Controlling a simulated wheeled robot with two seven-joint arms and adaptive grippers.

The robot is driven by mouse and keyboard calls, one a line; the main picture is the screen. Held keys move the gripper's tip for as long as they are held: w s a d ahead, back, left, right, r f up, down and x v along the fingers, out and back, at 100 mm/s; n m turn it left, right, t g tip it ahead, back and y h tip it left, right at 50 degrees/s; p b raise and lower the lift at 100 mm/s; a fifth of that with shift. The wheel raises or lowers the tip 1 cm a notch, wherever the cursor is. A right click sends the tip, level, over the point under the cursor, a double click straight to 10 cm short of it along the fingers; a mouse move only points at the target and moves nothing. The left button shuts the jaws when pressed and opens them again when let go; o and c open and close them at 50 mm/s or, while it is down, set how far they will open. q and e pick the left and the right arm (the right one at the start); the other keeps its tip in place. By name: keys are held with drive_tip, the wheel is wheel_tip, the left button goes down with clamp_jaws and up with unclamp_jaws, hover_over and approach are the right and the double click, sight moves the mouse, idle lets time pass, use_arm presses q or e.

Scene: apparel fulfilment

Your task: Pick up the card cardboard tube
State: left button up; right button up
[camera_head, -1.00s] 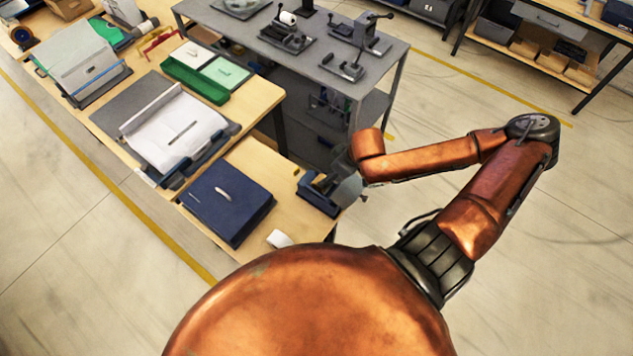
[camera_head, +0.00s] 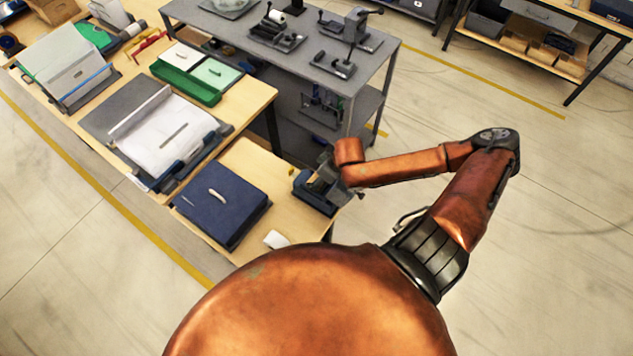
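I cannot make out a cardboard tube for certain. A small pale tan, elongated piece (camera_head: 217,195) lies on the dark blue box (camera_head: 222,215) on the near wooden table, and a short white roll-like piece (camera_head: 277,240) lies at the table's near edge. Either is too small to identify. My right gripper (camera_head: 334,188) hangs at the table's right edge, beside a dark blue and grey device (camera_head: 312,193). It is partly hidden by my wrist, and its fingers cannot be told apart. My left gripper is not in view.
A white folding board (camera_head: 165,138) and a green tray (camera_head: 187,77) lie farther back on the wooden tables. A grey workbench (camera_head: 290,45) with several dark fixtures stands behind. The floor at right is clear up to a far shelf (camera_head: 545,55).

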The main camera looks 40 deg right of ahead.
drive_tip(key=shift+c, duration=0.3)
drive_tip(key=c, duration=0.9)
drive_tip(key=shift+o, duration=0.2)
drive_tip(key=shift+r, duration=0.1)
